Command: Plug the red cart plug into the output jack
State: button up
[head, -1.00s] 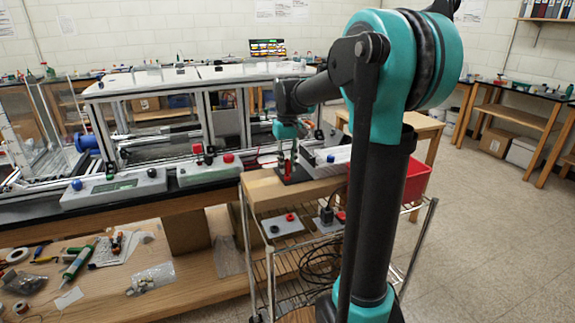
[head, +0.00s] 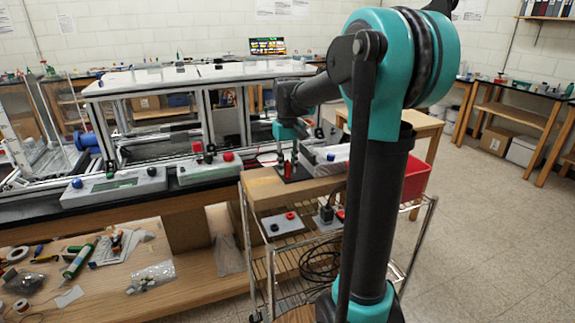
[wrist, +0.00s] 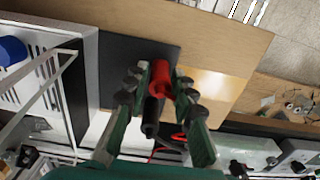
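The red plug (wrist: 161,80) stands on a dark pad (wrist: 105,66) at the edge of a wooden cart top. In the wrist view it lies between the fingers of my gripper (wrist: 161,76), which are apart on either side of it. Whether either finger touches it is hard to tell. In the head view my gripper (head: 287,160) points down over the pad, with the red plug (head: 288,169) showing small below. A grey box with red and black posts (head: 208,172) stands left on the bench; I cannot tell which is the output jack.
A metal-framed clear enclosure (head: 240,72) fills the bench behind. A grey box with a display (head: 114,188) stands left of the post box. A red bin (head: 416,180) sits at the cart's right. Cables and small boxes are on the shelf below.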

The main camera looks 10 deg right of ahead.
jog(key=o, duration=0.3)
notch_tip(320, 180, up, 12)
dwell(0.6)
